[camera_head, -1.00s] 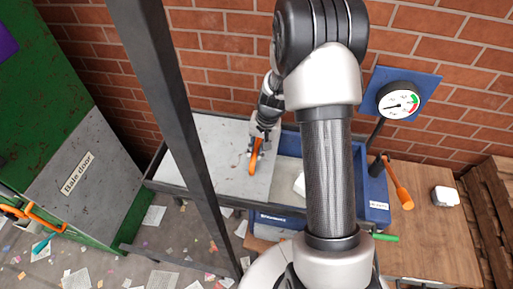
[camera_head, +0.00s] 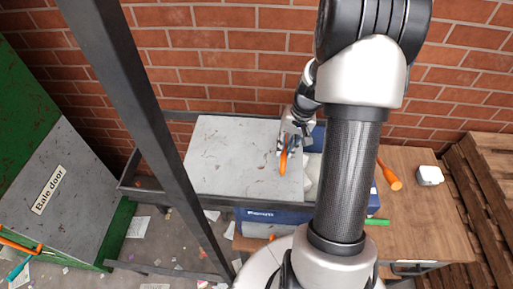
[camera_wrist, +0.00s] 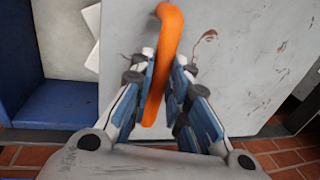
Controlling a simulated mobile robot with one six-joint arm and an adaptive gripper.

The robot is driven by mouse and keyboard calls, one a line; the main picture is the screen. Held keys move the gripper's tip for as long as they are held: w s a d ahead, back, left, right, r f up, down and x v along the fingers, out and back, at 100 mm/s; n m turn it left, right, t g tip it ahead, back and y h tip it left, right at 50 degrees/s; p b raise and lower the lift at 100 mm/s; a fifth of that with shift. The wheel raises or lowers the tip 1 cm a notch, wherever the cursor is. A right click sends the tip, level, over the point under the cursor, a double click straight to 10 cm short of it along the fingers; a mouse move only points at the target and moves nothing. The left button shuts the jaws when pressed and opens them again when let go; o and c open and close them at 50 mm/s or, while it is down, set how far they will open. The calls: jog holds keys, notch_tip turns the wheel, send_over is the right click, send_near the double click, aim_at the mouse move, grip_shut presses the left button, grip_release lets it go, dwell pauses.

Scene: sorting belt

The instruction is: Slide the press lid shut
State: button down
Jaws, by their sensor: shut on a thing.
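The press lid (camera_head: 235,160) is a flat grey, scuffed plate lying on the rails, covering the left part of the blue press (camera_head: 270,215). An orange handle (camera_head: 284,162) stands near its right edge. My gripper (camera_head: 288,145) is shut on this handle. In the wrist view my gripper (camera_wrist: 165,65) has its fingers on both sides of the orange handle (camera_wrist: 168,28), with the grey lid (camera_wrist: 250,55) beneath. A strip of the press right of the lid is uncovered, with white material (camera_head: 312,172) in it; my arm hides part of it.
A dark frame post (camera_head: 150,130) crosses the left foreground. The green baler with its grey bale door (camera_head: 75,190) stands at left. A wooden table (camera_head: 420,215) with a white object (camera_head: 429,175) is at right, beside stacked pallets (camera_head: 490,180). Scraps litter the floor.

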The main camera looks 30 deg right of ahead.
jog(key=s+d+b, duration=0.2)
jog(key=s+d, duration=0.8)
jog(key=d, duration=0.4)
jog(key=shift+s+d, duration=0.4)
jog(key=shift+r, duration=0.1)
jog(key=c, duration=1.6)
grip_release()
jog(key=shift+s+d, duration=0.15)
jog(key=shift+o, duration=0.3)
notch_tip(320, 180, up, 12)
jog(key=s+d, duration=0.1)
jog(key=shift+s+d, duration=0.15)
jog(key=shift+d, duration=0.15)
